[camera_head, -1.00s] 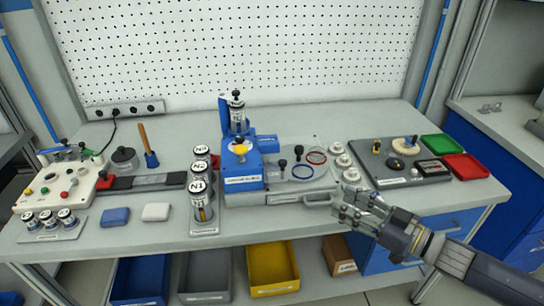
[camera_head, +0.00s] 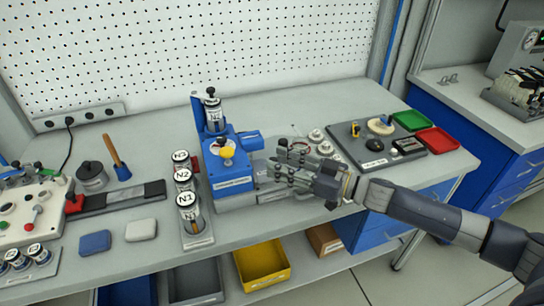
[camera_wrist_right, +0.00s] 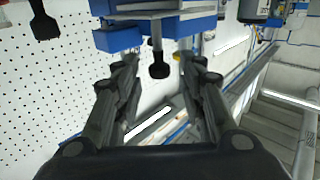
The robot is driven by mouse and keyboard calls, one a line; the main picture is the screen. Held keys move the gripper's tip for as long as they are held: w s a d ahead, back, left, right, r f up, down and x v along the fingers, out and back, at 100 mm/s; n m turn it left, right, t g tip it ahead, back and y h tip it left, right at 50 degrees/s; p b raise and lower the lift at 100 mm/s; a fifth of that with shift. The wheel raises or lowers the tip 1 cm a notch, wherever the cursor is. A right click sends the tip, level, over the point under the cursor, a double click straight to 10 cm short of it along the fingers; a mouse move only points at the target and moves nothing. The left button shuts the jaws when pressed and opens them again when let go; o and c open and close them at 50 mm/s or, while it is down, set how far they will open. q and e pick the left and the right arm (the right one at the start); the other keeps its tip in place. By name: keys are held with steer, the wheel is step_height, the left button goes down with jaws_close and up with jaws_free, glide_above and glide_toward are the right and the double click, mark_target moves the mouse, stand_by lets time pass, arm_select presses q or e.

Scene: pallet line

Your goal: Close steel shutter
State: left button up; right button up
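The blue machine (camera_head: 232,178) stands on the bench in the head view, with a yellow cup on it and a canister (camera_head: 213,112) on top. A grey metal base (camera_head: 268,192) extends from its right side. My right gripper (camera_head: 282,162) is over this base, just right of the blue body, and hides much of it. In the right wrist view its fingers (camera_wrist_right: 157,68) are spread, with a dark knob (camera_wrist_right: 159,70) showing between them; contact cannot be told. Blue parts (camera_wrist_right: 117,38) lie beyond. I cannot make out a steel shutter for certain. My left gripper is out of view.
Canisters N1, N2 and N3 (camera_head: 187,199) stand in a rack left of the machine. A dark tray (camera_head: 375,148) with small parts, a green bin (camera_head: 408,121) and a red bin (camera_head: 438,140) are to the right. A yellow bin (camera_head: 262,268) sits below the bench.

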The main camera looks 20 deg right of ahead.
steer(key=shift+x, duration=1.05)
steer(key=shift+w+a, duration=0.15)
steer(key=shift+w, duration=0.05)
steer(key=shift+w+a, duration=0.1)
steer(key=shift+c, duration=0.6)
jaws_close()
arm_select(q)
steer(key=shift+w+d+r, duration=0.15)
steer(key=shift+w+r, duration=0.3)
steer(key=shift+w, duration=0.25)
